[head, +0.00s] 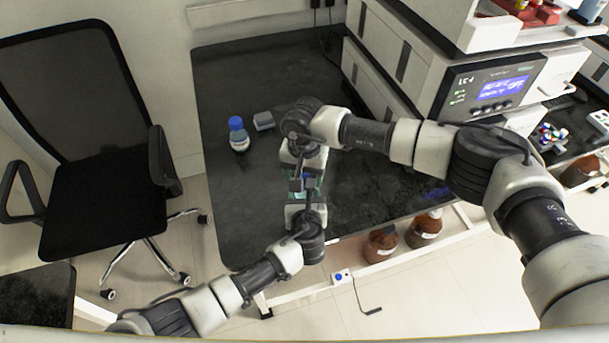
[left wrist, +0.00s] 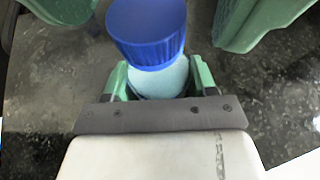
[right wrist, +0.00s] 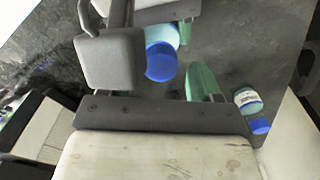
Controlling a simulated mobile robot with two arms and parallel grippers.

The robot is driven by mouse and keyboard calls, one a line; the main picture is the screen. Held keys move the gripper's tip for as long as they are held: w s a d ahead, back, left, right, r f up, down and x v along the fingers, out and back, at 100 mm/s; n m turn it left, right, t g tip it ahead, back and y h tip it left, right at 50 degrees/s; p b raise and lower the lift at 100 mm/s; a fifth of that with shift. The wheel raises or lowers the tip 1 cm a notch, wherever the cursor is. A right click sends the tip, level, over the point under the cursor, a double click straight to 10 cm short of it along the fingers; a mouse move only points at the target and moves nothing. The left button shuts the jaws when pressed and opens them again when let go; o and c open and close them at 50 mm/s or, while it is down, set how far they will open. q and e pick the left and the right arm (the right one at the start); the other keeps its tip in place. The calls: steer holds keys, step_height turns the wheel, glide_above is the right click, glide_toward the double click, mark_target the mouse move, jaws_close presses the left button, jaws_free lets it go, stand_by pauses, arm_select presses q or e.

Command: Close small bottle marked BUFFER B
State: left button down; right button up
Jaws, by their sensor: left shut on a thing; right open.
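A small bottle with a pale blue body (left wrist: 160,80) and a blue cap (left wrist: 150,30) is in my left gripper (left wrist: 160,88), whose green fingers are shut on the body. The cap sits on the bottle's top; I cannot tell how tight it is. In the right wrist view the blue cap (right wrist: 160,62) shows ahead of my open right gripper (right wrist: 165,88). Its green fingers (left wrist: 258,25) flank the cap, apart from it, in the left wrist view. In the head view the arms hide most of the held bottle. No label on it is readable.
Another blue-capped bottle (head: 238,136) stands on the dark bench (head: 232,80), left of my grippers. A small grey block (head: 263,121) is beside it. An instrument with a display (head: 490,88) stands at right. Brown bottles (head: 380,245) stand below the bench. A chair (head: 100,205) is at left.

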step_height(320, 180, up, 3)
steer(key=shift+r, duration=0.15)
steer(key=shift+o, duration=0.4)
steer(key=o, duration=0.5)
steer(key=shift+c, duration=0.2)
step_height(320, 180, up, 12)
arm_select(q)
steer(key=shift+c, duration=1.2)
jaws_free()
